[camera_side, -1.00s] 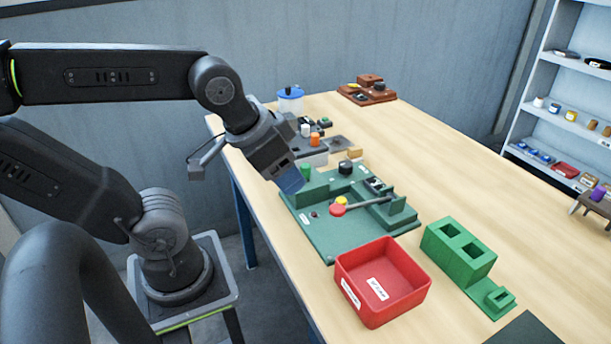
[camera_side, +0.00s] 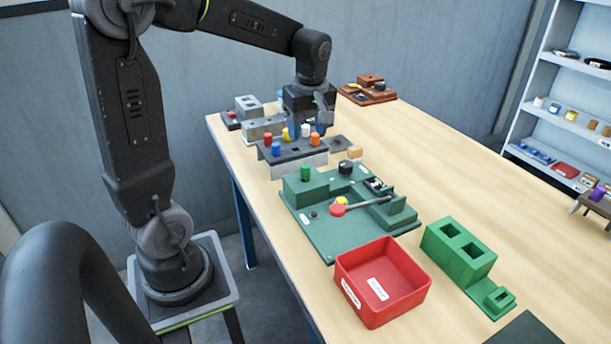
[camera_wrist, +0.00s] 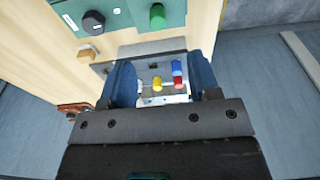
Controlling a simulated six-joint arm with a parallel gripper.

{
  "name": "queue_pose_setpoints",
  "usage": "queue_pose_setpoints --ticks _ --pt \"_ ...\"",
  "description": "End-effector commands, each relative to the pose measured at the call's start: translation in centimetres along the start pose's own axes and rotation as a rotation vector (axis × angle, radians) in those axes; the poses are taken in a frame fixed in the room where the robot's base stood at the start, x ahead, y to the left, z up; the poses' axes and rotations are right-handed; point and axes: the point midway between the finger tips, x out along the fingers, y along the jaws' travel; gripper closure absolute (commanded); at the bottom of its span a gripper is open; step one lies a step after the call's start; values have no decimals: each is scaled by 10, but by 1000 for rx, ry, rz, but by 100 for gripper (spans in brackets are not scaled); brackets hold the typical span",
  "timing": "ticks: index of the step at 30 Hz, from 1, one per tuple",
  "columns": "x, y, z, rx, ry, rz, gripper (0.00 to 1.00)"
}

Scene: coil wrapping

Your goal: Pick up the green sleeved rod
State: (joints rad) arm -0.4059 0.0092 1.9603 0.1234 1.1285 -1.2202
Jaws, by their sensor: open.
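A short green cylinder, which looks like the green sleeved rod (camera_side: 305,172), stands upright on a raised block at the left rear of the green fixture board (camera_side: 327,240). It also shows at the top of the wrist view (camera_wrist: 157,16), beyond my fingers. My gripper (camera_side: 308,130) is at the back of the table, behind or over the grey rack (camera_side: 283,152). It is clear of the green rod. In the wrist view my blue fingers (camera_wrist: 163,85) are apart, with rack pegs visible between them. Their exact height above the rack cannot be told.
Red (camera_side: 268,140), blue (camera_side: 276,149), yellow, white and orange (camera_side: 314,139) pegs stand in the rack close to my gripper. A black knob (camera_side: 346,167) stands near the green rod. A red bin (camera_side: 353,292) and green block (camera_side: 455,262) sit nearer.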

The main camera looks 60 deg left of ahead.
Motion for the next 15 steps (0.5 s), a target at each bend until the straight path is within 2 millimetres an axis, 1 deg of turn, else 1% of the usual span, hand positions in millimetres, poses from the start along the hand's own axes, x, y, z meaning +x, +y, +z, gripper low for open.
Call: queue_pose_setpoints --ticks 1,3,6,9,15 --pt "11 -1 0 1 -2 -6 44" --pt "25 -1 0 1 -3 -6 44" --pt "44 -1 1 2 -2 -5 44" --pt "59 -1 0 3 -1 -4 44" --pt "72 0 0 4 0 1 44"
